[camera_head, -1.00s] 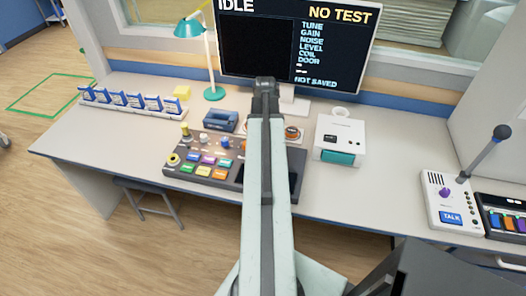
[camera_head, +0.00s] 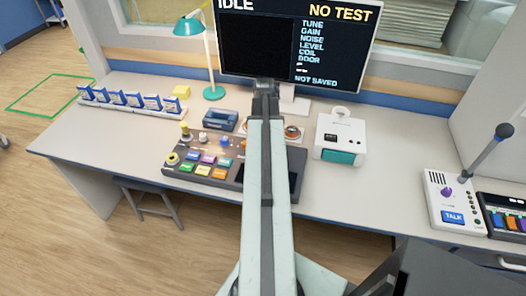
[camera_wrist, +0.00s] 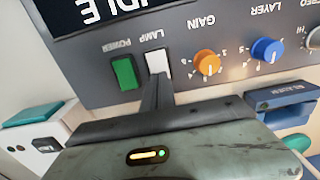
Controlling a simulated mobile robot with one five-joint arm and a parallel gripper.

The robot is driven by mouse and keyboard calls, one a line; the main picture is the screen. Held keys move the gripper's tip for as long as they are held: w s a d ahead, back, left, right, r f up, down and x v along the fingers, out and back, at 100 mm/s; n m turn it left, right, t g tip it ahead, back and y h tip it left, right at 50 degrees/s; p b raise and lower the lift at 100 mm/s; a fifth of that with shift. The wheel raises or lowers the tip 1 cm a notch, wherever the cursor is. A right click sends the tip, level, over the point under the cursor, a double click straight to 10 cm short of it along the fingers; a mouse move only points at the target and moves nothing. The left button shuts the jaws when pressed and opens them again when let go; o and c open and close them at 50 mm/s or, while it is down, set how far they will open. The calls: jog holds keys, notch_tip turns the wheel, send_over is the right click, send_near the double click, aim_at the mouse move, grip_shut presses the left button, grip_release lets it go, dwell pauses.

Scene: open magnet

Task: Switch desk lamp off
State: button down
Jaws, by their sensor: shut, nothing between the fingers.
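The desk lamp (camera_head: 190,28) has a teal shade and a pale stem on a teal base, at the back of the desk in the head view. The control console (camera_head: 205,160) stands in front of it, partly hidden by my arm. In the wrist view the console's labels are upside down. A white switch (camera_wrist: 159,62) sits beside the LAMP label, next to the green POWER switch (camera_wrist: 123,73). My gripper (camera_wrist: 155,86) is shut and empty, its tips right at the white switch's edge. I cannot tell whether they touch it. My arm hides the gripper in the head view.
Orange GAIN (camera_wrist: 206,63) and blue LAYER (camera_wrist: 267,50) knobs lie beside the switches. A monitor (camera_head: 297,45) stands behind the console. A blue device (camera_head: 220,121) and a white box (camera_head: 340,138) flank my arm. Open desk lies right of the box.

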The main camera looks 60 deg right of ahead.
jog(key=shift+f, duration=0.3)
jog(key=shift+r, duration=0.1)
notch_tip(320, 180, up, 7)
jog(key=p, duration=0.6)
jog(key=shift+p, duration=0.35)
